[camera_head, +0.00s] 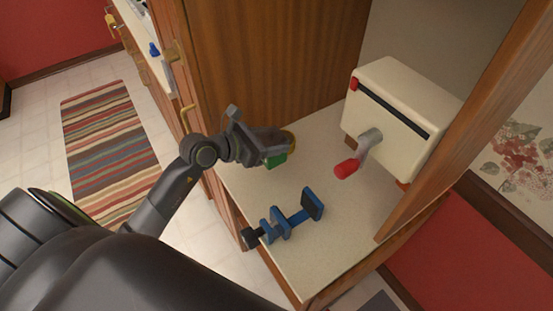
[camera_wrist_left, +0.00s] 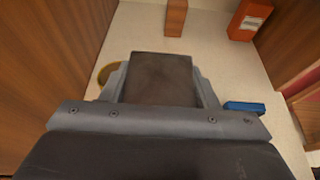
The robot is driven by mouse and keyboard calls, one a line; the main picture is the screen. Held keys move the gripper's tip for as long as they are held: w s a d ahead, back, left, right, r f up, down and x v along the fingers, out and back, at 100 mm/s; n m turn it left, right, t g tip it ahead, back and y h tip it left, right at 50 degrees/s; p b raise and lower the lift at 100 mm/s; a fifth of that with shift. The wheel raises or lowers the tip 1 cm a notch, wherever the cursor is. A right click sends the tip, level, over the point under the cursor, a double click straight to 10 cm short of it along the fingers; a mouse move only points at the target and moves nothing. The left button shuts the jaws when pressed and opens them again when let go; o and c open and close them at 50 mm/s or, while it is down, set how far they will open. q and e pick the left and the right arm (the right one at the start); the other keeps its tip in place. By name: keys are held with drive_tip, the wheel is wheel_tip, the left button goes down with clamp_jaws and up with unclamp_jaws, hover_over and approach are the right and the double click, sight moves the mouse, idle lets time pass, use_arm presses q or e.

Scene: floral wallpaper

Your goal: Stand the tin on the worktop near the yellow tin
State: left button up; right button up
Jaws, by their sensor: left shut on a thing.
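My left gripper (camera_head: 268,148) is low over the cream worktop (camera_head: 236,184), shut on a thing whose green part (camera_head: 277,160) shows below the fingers. I take this to be the tin; the gripper hides most of it. In the left wrist view a dark brown block face (camera_wrist_left: 160,78) fills the space between the fingers. A yellow, round-edged thing, likely the yellow tin (camera_head: 291,139), stands just behind the gripper, mostly hidden. Its rim also shows left of the fingers in the wrist view (camera_wrist_left: 104,73). I cannot tell whether the held tin touches the worktop.
A blue clamp (camera_head: 280,224) lies on the worktop in front of the gripper. A cream box-shaped machine (camera_head: 400,112) with a red-ended crank (camera_head: 347,169) stands to the right. A wooden panel (camera_head: 265,60) rises behind, and a wooden post (camera_head: 462,125) stands at right.

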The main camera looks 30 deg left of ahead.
sight(271, 161)
use_arm(q)
wheel_tip(271, 161, down, 4)
drive_tip(key=shift+s+a+f, duration=0.1)
drive_tip(key=shift+a, duration=0.05)
drive_tip(key=shift+f, duration=1.85)
use_arm(e)
drive_tip(key=shift+d, duration=0.4)
use_arm(q)
drive_tip(key=shift+f, duration=0.1)
drive_tip(key=o, duration=1.1)
use_arm(e)
drive_tip(key=shift+a, duration=0.1)
